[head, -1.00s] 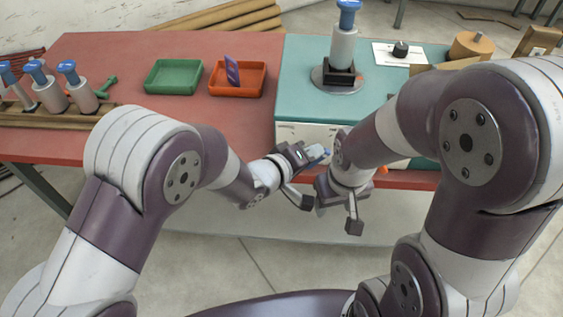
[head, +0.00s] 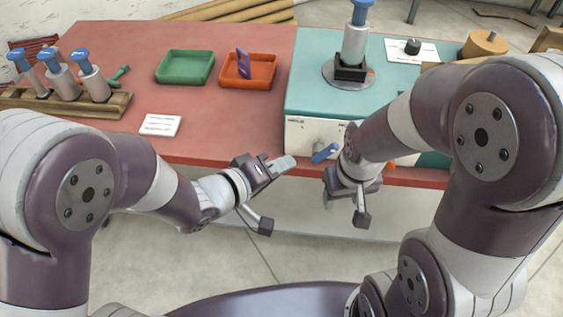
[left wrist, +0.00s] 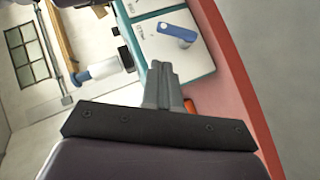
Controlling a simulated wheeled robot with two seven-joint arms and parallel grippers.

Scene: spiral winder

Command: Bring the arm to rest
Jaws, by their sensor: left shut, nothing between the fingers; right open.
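My left gripper (head: 284,163) is shut and empty in the head view, in front of the red table's front edge and left of the teal machine's white front. Its shut fingers also show in the left wrist view (left wrist: 163,88). My right arm reaches in front of the teal machine (head: 300,92). Its gripper (head: 345,205) hangs low before the table edge, with the fingers apart and nothing seen between them. A blue lever (head: 325,152) on the machine's front lies between the two grippers, apart from the left one. The lever also shows in the left wrist view (left wrist: 177,31).
A wooden rack (head: 115,106) with several blue-topped spools stands at the left. A green tray (head: 184,82) and an orange tray (head: 263,86) holding a purple card (head: 243,63) lie behind. A blue-topped spool (head: 355,45) stands upright on the machine. A white card (head: 160,125) lies near the table's front.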

